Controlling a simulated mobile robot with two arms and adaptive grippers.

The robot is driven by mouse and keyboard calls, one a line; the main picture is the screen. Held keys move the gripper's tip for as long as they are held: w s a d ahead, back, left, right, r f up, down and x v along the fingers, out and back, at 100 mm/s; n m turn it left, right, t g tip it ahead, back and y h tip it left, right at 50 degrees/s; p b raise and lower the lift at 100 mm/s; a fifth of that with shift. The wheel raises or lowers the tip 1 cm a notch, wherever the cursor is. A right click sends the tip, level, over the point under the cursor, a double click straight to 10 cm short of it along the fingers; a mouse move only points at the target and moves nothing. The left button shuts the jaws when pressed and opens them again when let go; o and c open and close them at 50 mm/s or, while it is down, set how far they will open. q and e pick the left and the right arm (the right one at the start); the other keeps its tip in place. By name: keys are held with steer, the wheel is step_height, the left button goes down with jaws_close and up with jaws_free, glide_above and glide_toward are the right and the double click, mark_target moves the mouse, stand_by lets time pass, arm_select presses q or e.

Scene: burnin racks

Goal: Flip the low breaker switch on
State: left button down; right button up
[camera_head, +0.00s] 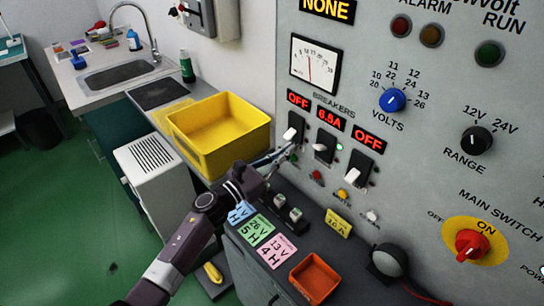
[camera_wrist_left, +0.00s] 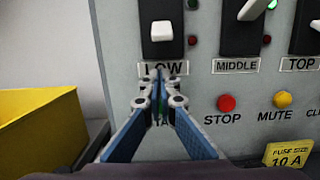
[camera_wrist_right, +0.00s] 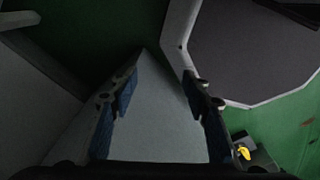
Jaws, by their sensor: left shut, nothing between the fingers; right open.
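The low breaker switch (camera_head: 291,133) is a black plate with a white lever, on the grey panel's left side. Its display (camera_head: 299,101) reads OFF. In the left wrist view the low switch's lever (camera_wrist_left: 163,32) sits at the lower part of its plate, above the LOW label (camera_wrist_left: 163,69). My left gripper (camera_head: 288,151) is shut and empty, with its fingertips (camera_wrist_left: 160,75) just below that lever, over the label's lower area. I cannot tell whether they touch the panel. My right gripper (camera_wrist_right: 158,85) is open and empty, seen only in the right wrist view.
The middle breaker (camera_head: 324,146) shows 6.8A beside a lit green lamp; the top breaker (camera_head: 357,169) shows OFF. Stop (camera_wrist_left: 227,103) and mute (camera_wrist_left: 282,99) buttons lie below. A yellow bin (camera_head: 217,160) stands left of the panel, an orange tray (camera_head: 312,280) in front.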

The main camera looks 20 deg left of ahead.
mark_target(290, 134)
arm_select(q)
steer(key=s+r+p, duration=0.1)
steer(key=a+r+p, duration=0.1)
steer(key=r, duration=0.1)
steer(key=shift+s+a+r, duration=0.1)
steer(key=shift+s+a, duration=0.05)
steer(key=shift+s, duration=0.25)
arm_select(e)
step_height(290, 134, up, 3)
steer(key=shift+r, duration=0.15)
